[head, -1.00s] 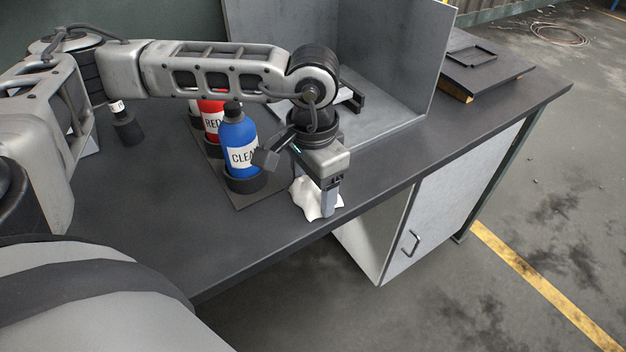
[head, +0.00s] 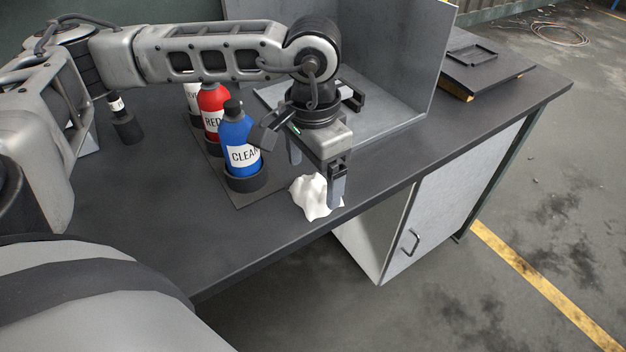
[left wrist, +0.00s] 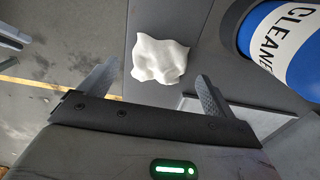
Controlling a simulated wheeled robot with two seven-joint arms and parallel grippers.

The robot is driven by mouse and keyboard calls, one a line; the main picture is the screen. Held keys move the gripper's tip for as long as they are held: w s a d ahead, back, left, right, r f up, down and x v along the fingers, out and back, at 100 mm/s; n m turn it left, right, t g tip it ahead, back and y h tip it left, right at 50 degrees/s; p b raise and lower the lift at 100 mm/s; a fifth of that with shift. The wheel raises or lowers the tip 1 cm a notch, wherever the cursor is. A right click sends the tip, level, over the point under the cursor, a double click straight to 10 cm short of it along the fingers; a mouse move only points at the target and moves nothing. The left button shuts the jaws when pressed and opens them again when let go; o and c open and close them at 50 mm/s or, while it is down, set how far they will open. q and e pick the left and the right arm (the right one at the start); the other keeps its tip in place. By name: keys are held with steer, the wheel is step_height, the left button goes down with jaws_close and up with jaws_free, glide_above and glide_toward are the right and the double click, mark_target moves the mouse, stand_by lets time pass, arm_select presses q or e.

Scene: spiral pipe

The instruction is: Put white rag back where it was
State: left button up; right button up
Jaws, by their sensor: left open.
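The white rag (head: 311,197) lies crumpled on the dark workbench, close to its front edge and just right of the blue cleaner bottle. My left gripper (head: 316,176) is open and empty above and slightly behind the rag, fingers pointing down. In the left wrist view the rag (left wrist: 159,60) lies beyond the two spread fingertips (left wrist: 156,82), apart from them. My right gripper is not seen.
The blue cleaner bottle (head: 238,142) stands in a dark holder beside my gripper, with a red bottle (head: 211,104) behind it. A grey metal panel enclosure (head: 385,50) stands at the back. The bench surface (head: 150,215) is clear at left front.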

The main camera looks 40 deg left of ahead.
mark_target(313, 183)
arm_select(q)
step_height(313, 183, up, 9)
stand_by(0.3)
stand_by(0.4)
